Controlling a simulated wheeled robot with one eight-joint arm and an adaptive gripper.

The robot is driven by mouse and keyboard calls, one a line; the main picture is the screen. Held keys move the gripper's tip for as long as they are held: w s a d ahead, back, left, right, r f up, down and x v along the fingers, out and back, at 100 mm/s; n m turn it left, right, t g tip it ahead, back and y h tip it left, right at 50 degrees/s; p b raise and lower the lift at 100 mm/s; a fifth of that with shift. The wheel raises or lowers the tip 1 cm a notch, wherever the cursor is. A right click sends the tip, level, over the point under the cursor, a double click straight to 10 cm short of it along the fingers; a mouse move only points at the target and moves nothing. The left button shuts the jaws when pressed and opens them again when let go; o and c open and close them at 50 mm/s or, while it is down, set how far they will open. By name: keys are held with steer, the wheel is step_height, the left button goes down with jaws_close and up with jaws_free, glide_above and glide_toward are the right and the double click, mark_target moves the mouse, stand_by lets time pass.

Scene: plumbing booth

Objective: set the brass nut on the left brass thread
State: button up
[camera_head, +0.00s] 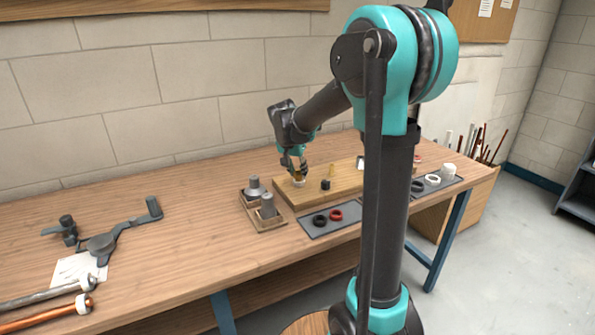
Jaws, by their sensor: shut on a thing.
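My gripper (295,168) points down over the left end of the wooden board (349,184). It is shut on a small brass-coloured piece, seemingly the brass nut (297,177), which is mostly covered by the fingers. A pale round piece (299,184) sits on the board right under the fingertips. The left brass thread is not clearly visible; the gripper seems to cover that spot. I cannot tell whether the nut touches it. Another brass post (332,170) stands upright farther right on the board, with a small black piece (325,185) in front of it.
A wooden tray (264,223) with grey metal parts stands left of the board. A grey mat (330,228) with a black ring and a red ring (336,215) lies in front. Tools and pipes (45,292) lie at the left. My arm hides part of the board's right side.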

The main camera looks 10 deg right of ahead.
mark_target(297, 175)
steer(key=m, duration=0.2)
steer(key=shift+f+m+g+h, duration=0.1)
steer(key=shift+m+g+h, duration=0.2)
steer(key=m+g, duration=0.1)
steer(key=m, duration=0.2)
steer(key=shift+f+h, duration=0.1)
steer(key=shift+h, duration=0.3)
steer(key=o, duration=1.3)
steer(key=shift+c, duration=0.2)
steer(key=o, duration=0.8)
steer(key=shift+r, duration=2.55)
